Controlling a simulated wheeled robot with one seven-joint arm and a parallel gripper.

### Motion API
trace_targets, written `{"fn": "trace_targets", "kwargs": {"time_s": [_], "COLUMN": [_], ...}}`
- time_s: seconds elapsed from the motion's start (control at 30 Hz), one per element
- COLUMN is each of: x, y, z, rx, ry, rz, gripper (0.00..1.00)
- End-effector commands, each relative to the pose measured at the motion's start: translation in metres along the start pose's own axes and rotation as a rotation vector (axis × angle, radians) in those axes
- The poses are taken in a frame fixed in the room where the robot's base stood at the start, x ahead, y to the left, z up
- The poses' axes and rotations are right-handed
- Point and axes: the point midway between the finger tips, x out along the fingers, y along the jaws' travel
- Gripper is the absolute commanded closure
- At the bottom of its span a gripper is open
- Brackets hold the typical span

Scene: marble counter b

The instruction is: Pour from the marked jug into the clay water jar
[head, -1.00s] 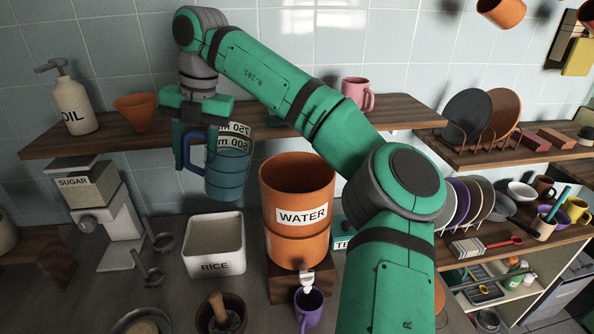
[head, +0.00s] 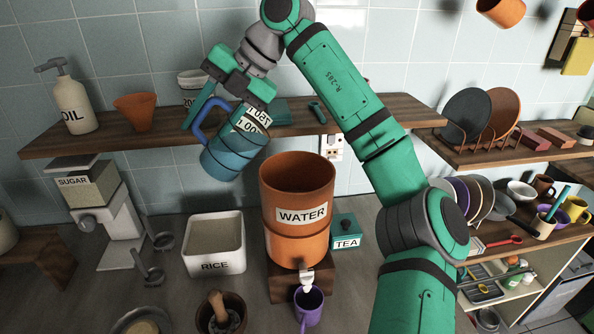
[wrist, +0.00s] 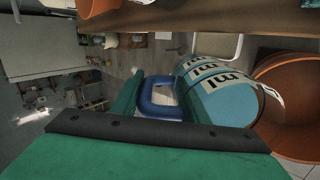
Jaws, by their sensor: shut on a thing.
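The marked jug (head: 232,158) is blue and see-through, with a white band of measure marks near its mouth. It is held in the air, tilted with its mouth towards the right. My gripper (head: 203,114) is shut on its blue handle (wrist: 160,98). The orange clay water jar (head: 297,215), labelled WATER, stands open-topped, to the right of and below the jug. In the wrist view the jug (wrist: 213,92) overlaps the jar's rim (wrist: 283,75). No stream shows, and the inside of the jug is hard to make out.
A rice bin (head: 214,243) stands left of the jar. A tea box (head: 346,235) is at its right. A purple mug (head: 309,304) sits below its tap.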

Motion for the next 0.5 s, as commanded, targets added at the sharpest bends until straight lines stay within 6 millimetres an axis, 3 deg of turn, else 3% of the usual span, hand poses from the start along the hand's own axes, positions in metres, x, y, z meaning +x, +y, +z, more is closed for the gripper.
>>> {"fn": "trace_targets", "kwargs": {"time_s": [0.5], "x": [-0.0095], "y": [-0.0006], "z": [-0.0003], "rx": [-0.002], "ry": [0.0], "rz": [0.133], "gripper": [1.0]}}
